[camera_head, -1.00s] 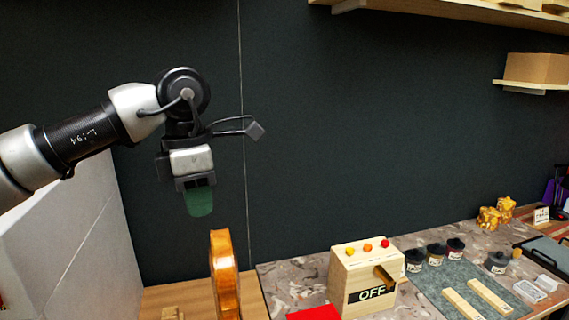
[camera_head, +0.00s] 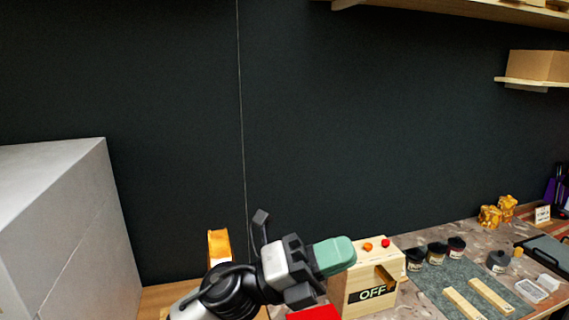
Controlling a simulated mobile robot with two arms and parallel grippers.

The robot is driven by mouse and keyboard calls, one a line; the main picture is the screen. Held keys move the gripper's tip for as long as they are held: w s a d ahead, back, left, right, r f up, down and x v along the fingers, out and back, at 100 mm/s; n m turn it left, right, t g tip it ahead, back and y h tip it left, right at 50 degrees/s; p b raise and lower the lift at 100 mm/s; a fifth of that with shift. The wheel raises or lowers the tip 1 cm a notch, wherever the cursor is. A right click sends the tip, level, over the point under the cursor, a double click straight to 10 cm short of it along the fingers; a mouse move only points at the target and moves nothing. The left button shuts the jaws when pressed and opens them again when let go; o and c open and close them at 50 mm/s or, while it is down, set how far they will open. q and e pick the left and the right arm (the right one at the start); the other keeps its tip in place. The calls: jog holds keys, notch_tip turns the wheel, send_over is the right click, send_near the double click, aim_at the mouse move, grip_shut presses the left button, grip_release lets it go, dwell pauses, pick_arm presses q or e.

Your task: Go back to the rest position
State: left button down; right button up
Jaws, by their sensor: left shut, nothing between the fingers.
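My left gripper (camera_head: 335,255) is low in the head view, its green fingers pointing right. The fingers are shut with nothing between them. They overlap the upper left of the wooden switch box (camera_head: 385,275) in the picture; I cannot tell whether they touch it. My right gripper is out of view.
A red item (camera_head: 315,313) lies at the front edge. Several dark jars (camera_head: 436,254) and light wooden strips (camera_head: 463,304) lie on the right of the bench. A grey block (camera_head: 60,215) stands at the left. A shelf (camera_head: 540,86) hangs at the upper right.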

pick_arm(q)
jog(key=w+a+f+n+t+y, duration=0.1)
jog(key=a+f+n+t+y, duration=0.8)
jog(key=n, duration=0.7)
jog(key=w+a+f+n+t+y, duration=0.1)
jog(key=a+f+n+t+y, duration=0.4)
jog(key=a+f+n+y, duration=0.95)
jog(key=s+a+f+n+g, duration=0.2)
jog(key=s+f+n+g, duration=0.35)
jog(key=s, duration=0.55)
jog(key=s+a+f+n+g, duration=0.25)
jog(key=s+f+g, duration=0.45)
jog(key=s, duration=0.4)
jog(key=s+d+f+b+x, duration=0.1)
jog(key=s+b+x, duration=0.15)
jog(key=x, duration=1.15)
jog(key=s+d+b+x, duration=0.1)
jog(key=s+x, duration=0.2)
jog(key=x, duration=1.2)
jog(key=s+a+f+g+b, duration=0.1)
jog(key=s+a+f+b, duration=0.1)
jog(key=s+f, duration=1.5)
notch_tip(320, 180, down, 3)
jog(key=shift+a+r+m+h+b, duration=0.15)
jog(key=shift+a+m+h+b, duration=0.2)
jog(key=shift+a+m, duration=0.15)
